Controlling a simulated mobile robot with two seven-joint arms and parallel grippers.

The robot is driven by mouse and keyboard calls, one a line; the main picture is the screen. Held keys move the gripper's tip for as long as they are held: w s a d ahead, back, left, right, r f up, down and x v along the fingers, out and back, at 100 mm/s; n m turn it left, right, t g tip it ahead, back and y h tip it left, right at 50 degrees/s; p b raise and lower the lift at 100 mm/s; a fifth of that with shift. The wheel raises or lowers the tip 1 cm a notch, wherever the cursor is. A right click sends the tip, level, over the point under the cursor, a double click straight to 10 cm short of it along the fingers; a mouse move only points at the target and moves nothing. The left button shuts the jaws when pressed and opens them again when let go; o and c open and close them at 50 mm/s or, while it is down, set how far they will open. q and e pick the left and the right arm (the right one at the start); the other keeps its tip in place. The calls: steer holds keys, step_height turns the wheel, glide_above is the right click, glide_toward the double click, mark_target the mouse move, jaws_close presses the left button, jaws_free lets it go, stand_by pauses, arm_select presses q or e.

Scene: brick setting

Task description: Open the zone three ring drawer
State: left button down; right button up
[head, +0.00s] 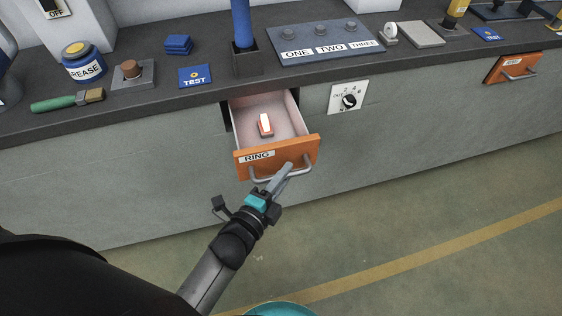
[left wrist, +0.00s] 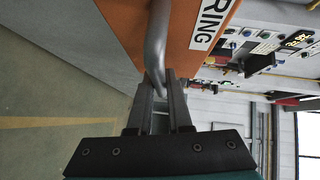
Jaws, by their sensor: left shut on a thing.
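The orange-fronted drawer labelled RING (head: 277,155) is pulled out from the grey bench front in the head view. Its light-coloured interior shows, with a small orange and white item (head: 265,125) lying inside. My left gripper (head: 284,172) is shut on the drawer's grey bar handle (head: 302,172), toward its middle. In the left wrist view the handle (left wrist: 158,45) runs down between the two fingers (left wrist: 161,95), and the RING label (left wrist: 207,24) shows on the orange front. My right gripper is not in view.
The dark bench top (head: 140,108) holds a grease pot (head: 83,62), a brush (head: 68,101), a blue post (head: 241,25) and a ONE TWO THREE panel (head: 325,45). A dial (head: 348,97) is right of the drawer. A second orange drawer (head: 513,67) is shut. The floor in front is clear.

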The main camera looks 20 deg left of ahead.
arm_select(q)
steer(key=shift+s+d, duration=0.1)
steer(key=shift+s, duration=0.05)
steer(key=c, duration=0.8)
jaws_free()
steer(key=shift+c, duration=0.2)
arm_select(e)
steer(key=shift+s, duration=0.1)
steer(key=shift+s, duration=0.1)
